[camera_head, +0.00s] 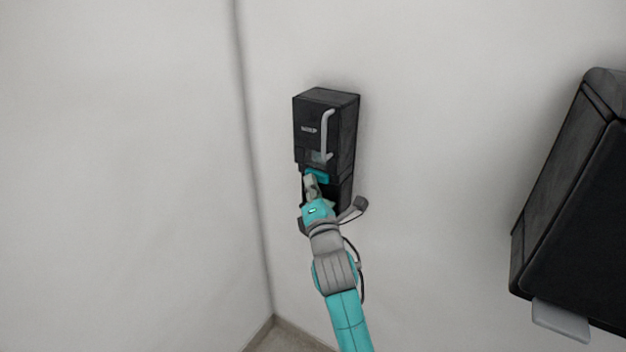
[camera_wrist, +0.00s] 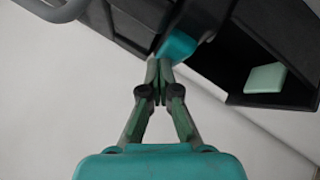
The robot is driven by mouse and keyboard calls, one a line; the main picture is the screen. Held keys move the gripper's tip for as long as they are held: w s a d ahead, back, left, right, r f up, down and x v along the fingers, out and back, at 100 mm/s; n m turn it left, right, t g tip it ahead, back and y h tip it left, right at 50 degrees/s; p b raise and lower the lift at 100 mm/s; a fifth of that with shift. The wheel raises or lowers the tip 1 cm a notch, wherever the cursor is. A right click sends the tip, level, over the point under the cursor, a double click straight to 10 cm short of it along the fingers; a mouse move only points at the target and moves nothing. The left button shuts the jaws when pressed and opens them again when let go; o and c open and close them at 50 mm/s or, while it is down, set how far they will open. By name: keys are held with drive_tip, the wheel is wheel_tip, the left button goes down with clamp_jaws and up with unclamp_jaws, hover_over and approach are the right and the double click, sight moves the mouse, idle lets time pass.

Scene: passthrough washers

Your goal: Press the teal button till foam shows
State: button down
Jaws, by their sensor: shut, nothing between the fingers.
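A black soap dispenser (camera_head: 327,125) with a grey curved handle hangs on the wall; part of it also shows at the top of the wrist view (camera_wrist: 225,60). The teal button (camera_head: 318,176) is on the front of its lower part, and in the wrist view the button (camera_wrist: 177,46) is just beyond my fingertips. My gripper (camera_head: 311,183) is shut and empty, with its tips at or very near the button; I cannot tell whether they touch. In the wrist view a pale green block (camera_wrist: 265,78) sits in the dispenser's dark recess. I see no foam.
A large black box (camera_head: 575,200) with a light grey tab (camera_head: 560,320) hangs on the wall at the right. A wall corner runs down left of the dispenser. The wall between the dispenser and the black box is bare.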

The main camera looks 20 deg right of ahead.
drive_tip(key=shift+s+a, duration=0.75)
drive_tip(key=shift+a, duration=0.15)
drive_tip(key=s+a, duration=0.1)
drive_tip(key=a, duration=0.1)
drive_tip(key=s+a, duration=0.2)
idle(0.4)
idle(0.8)
